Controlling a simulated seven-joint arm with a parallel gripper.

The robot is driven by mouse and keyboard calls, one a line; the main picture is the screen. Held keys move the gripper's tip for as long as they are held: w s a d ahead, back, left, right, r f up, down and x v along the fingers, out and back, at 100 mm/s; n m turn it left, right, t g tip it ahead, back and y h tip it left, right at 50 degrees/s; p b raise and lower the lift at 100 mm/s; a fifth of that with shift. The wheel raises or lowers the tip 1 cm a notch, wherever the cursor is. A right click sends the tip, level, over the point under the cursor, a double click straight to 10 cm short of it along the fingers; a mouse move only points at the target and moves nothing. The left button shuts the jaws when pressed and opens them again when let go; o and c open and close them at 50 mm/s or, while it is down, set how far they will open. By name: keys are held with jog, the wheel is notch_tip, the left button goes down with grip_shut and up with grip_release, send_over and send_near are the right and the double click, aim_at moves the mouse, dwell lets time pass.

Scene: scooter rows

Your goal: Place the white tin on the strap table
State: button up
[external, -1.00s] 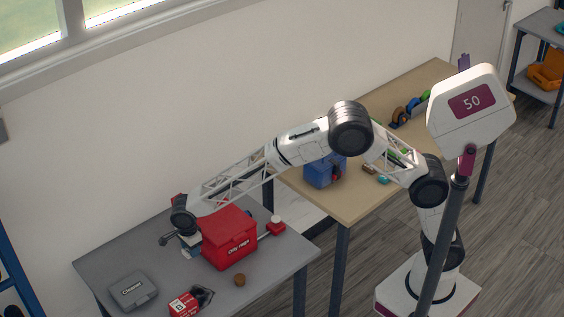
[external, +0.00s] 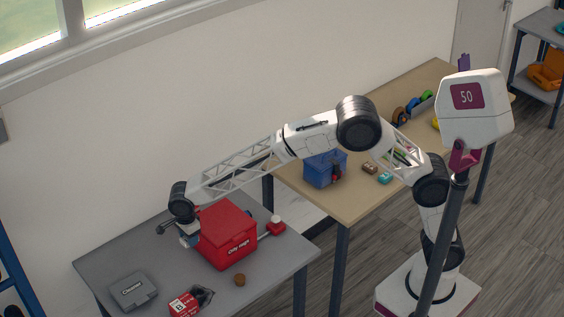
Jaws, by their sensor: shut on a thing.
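My gripper (external: 188,237) hangs at the left side of the red box, over the grey table (external: 190,285). It is shut on a small pale thing (external: 190,242) that looks like the white tin. My wrist and the box hide part of it, and its label cannot be made out. It seems to be a little above the grey tabletop. The wooden table (external: 345,205), with several coloured rolls (external: 413,104) at its far end, stands to the right; it looks like the strap table.
The red box (external: 228,240) stands right beside my gripper.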

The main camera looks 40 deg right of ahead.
jog(key=r, duration=0.5)
jog(key=shift+w+d+r, duration=0.1)
jog(key=shift+d+r, duration=0.1)
jog(key=shift+r, duration=0.1)
jog(key=w+d+r+m, duration=0.15)
jog(key=w+d, duration=0.35)
jog(key=d, duration=1.2)
jog(key=w+d+m, duration=0.3)
jog(key=w+d, duration=0.1)
jog(key=d, duration=1.3)
jog(key=s+d+m, duration=0.2)
jog(key=d, duration=1)
jog(key=s+d+m, duration=0.2)
jog(key=d, duration=1.1)
jog(key=s+d+f+m, duration=0.1)
jog(key=s+d+m, duration=0.2)
jog(key=s+d, duration=0.85)
jog(key=s+d+f+m, duration=0.1)
jog(key=s+d+m, duration=0.1)
jog(key=s+d, duration=0.9)
jog(key=w+d+f, duration=0.1)
jog(key=f, duration=0.2)
jog(key=w+f, duration=0.1)
jog(key=f, duration=0.3)
jog(key=w+d+f, duration=0.1)
jog(key=f, duration=0.2)
jog(key=shift+d+f, duration=0.3)
jog(key=shift+f, duration=0.5)
